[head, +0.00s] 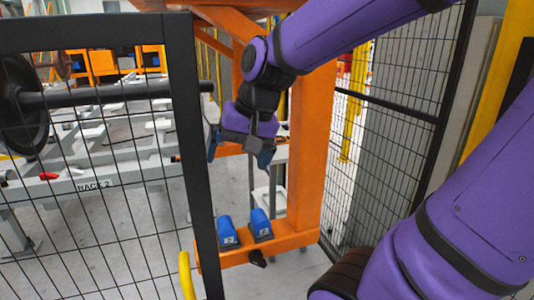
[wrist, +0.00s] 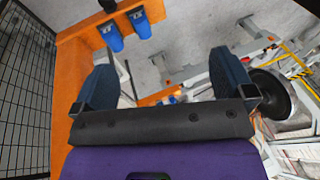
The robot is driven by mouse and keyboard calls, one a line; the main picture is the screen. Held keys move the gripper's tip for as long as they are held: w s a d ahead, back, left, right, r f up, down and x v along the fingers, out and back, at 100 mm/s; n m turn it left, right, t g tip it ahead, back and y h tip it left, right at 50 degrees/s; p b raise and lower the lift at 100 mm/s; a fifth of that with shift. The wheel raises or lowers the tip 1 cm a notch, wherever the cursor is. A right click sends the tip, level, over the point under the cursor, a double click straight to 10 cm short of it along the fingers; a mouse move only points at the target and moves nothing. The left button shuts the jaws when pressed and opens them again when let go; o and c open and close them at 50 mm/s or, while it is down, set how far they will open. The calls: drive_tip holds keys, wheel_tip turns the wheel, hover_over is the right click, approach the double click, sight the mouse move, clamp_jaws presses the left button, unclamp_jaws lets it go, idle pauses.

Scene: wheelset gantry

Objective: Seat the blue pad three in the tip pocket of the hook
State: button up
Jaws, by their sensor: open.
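Two blue pads, the left one (head: 227,232) and the right one (head: 261,224), stand side by side on a low orange shelf (head: 212,261). Their markings are too small to read, so I cannot tell which is pad three. They also show at the top of the wrist view, as one pad (wrist: 110,37) and another (wrist: 140,23). My gripper (head: 238,152) is open and apart from both pads, above the shelf. In the wrist view my gripper (wrist: 168,82) has its blue fingers spread wide with no pad held. I cannot clearly make out the hook or its tip pocket.
An orange post (head: 312,150) rises right of the shelf. Black mesh fence (head: 195,150) stands at the left, with more mesh (head: 385,130) at the right. A wheelset (head: 22,105) and a grey rack (head: 110,180) lie beyond the left fence. A yellow rail (head: 186,275) stands near the front.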

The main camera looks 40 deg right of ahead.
drive_tip(key=s+r+n+t+h, duration=0.1)
drive_tip(key=s+r+n+h, duration=0.1)
drive_tip(key=s+n, duration=0.3)
drive_tip(key=shift+s+a+r+t, duration=0.15)
drive_tip(key=shift+s+r+t, duration=0.3)
drive_tip(key=shift+s, duration=1.35)
drive_tip(key=shift+r, duration=0.1)
